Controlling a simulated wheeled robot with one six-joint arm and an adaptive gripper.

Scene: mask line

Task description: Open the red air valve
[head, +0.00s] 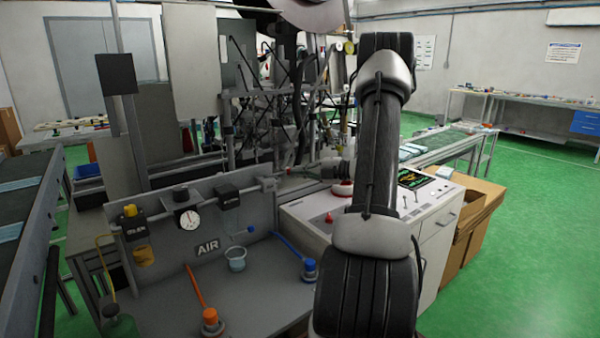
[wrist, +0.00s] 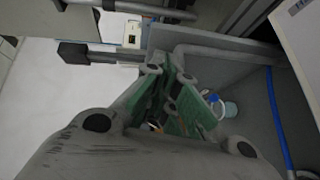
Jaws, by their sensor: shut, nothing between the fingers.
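The valve with an orange-red lever (head: 196,288) stands on the grey bench below the AIR panel (head: 208,247), at lower left of the head view. Its lever slants up and to the left from an orange knob and round base. A second valve with a blue lever (head: 292,246) stands to its right; the blue lever also shows in the wrist view (wrist: 277,115). My gripper (head: 318,171) is small and partly hidden by my arm, above and right of the AIR panel, well away from the orange-red lever. In the wrist view my gripper (wrist: 168,85) is shut and empty, its green pads together.
A pale blue cup (head: 236,259) sits between the levers. A gauge (head: 189,220), a yellow-topped regulator (head: 132,222) and piping front the panel. A white control console (head: 330,222) with a red button stands right of it. Dense machinery (head: 280,100) fills the back.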

